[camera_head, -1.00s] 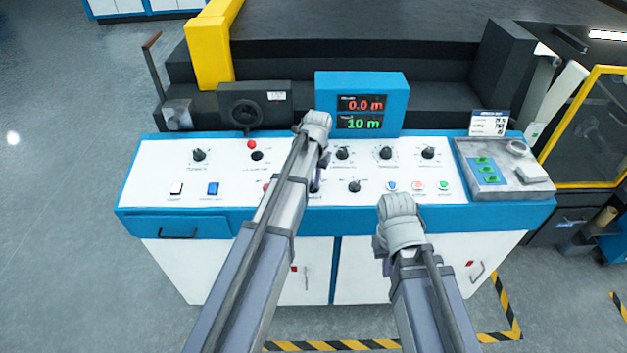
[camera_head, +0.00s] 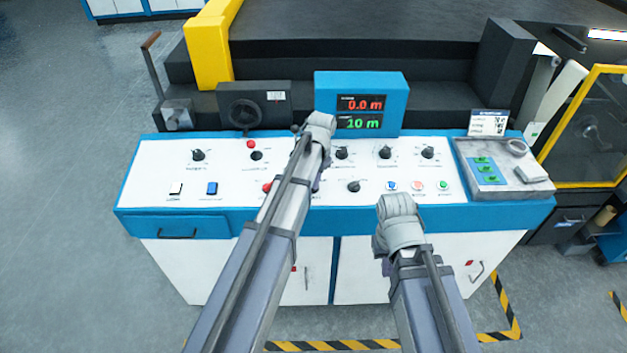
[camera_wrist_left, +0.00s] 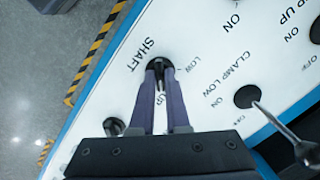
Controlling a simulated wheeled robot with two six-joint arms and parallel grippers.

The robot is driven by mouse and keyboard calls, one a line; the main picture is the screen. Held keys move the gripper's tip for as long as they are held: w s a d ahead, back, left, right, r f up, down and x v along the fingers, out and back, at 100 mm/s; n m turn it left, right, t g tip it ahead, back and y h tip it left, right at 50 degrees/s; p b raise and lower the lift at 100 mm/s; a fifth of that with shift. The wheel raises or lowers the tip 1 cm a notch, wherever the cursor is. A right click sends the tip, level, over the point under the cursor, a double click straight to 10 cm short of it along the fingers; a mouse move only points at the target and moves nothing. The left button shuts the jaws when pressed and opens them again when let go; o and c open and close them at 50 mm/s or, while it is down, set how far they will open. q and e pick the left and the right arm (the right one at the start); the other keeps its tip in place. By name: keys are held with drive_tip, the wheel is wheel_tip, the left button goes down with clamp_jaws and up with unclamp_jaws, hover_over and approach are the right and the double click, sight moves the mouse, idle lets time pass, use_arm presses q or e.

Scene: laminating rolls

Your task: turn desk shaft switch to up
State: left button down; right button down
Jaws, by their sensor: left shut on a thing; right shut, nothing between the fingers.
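The desk shaft switch (camera_wrist_left: 158,65) is a black rotary knob beside the printed word SHAFT in the left wrist view. My left gripper (camera_wrist_left: 160,80) is shut on it, with a finger on either side. The word LOW is printed by the knob; its exact setting is hard to read. In the head view my left arm hides the switch, and only part of the left gripper (camera_head: 318,180) shows over the middle of the panel. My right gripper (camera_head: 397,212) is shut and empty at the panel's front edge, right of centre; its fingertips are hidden.
The white control panel (camera_head: 225,172) holds several other knobs and buttons. Another black knob (camera_wrist_left: 247,96), marked CLAMP, is close to my left gripper. A blue display (camera_head: 361,83) reads 0.0 m and 10 m behind the panel. A grey tray (camera_head: 530,188) is at the right end.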

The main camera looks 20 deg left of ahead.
use_arm(q)
drive_tip(key=c, duration=0.9)
unclamp_jaws()
drive_tip(key=shift+r, duration=0.15)
wheel_tip(320, 180, up, 7)
drive_tip(key=p, duration=0.7)
drive_tip(key=shift+s+d+r+p, duration=0.2)
drive_tip(key=shift+s+d+p, duration=0.05)
drive_tip(key=shift+d+p, duration=0.15)
drive_tip(key=s+d+f+b, duration=0.1)
drive_tip(key=s+d, duration=0.3)
drive_tip(key=s, duration=0.4)
drive_tip(key=s+d+f+n+b, duration=0.1)
drive_tip(key=s+d+f+b, duration=0.1)
drive_tip(key=s+d, duration=0.2)
drive_tip(key=s+d+f+n+b, duration=0.1)
drive_tip(key=s+d, duration=0.3)
drive_tip(key=s, duration=0.7)
drive_tip(key=shift+s+f+g+b, duration=0.3)
drive_tip(key=shift+f+g+b, duration=0.1)
drive_tip(key=shift+f+b, duration=0.2)
